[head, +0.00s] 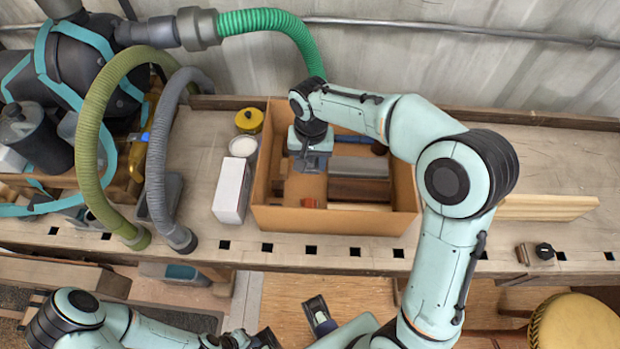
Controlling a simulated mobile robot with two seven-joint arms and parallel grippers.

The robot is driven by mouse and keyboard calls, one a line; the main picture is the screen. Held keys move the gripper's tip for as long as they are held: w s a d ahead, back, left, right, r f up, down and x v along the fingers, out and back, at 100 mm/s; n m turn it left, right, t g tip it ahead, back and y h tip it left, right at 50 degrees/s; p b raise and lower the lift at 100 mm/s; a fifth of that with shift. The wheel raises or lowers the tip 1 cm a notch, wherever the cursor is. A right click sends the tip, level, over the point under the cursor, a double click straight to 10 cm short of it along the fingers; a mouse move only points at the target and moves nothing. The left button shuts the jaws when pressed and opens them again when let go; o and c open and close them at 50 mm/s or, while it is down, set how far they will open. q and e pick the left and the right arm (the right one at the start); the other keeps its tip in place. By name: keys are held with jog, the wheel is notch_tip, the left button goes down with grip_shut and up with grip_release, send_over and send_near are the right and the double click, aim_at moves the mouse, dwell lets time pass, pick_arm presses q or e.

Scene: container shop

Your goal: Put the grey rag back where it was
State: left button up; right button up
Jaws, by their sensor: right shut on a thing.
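My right gripper (309,162) is over the left part of an open cardboard box (335,220) on the workbench, pointing down. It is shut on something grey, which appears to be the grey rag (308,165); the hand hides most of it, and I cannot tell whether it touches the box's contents. My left gripper (293,328) is low at the bottom edge of the view, partly cut off, with its fingers apart and nothing seen between them.
The box also holds a flat grey item (357,167) and brown pieces (358,190). Left of it stand a white carton (231,191), a white-topped jar (243,147) and a yellow tin (249,120). Hoses (160,150) arch at left. Wooden boards (547,207) lie at right.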

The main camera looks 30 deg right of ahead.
aim_at(310, 159)
notch_tip(310, 159, down, 8)
jog(key=shift+f+b, duration=0.2)
jog(key=shift+b, duration=0.2)
jog(key=shift+f, duration=0.15)
jog(key=o, duration=1)
jog(key=shift+r, duration=0.3)
notch_tip(310, 159, up, 12)
jog(key=shift+f+p, duration=0.1)
jog(key=shift+p, duration=0.65)
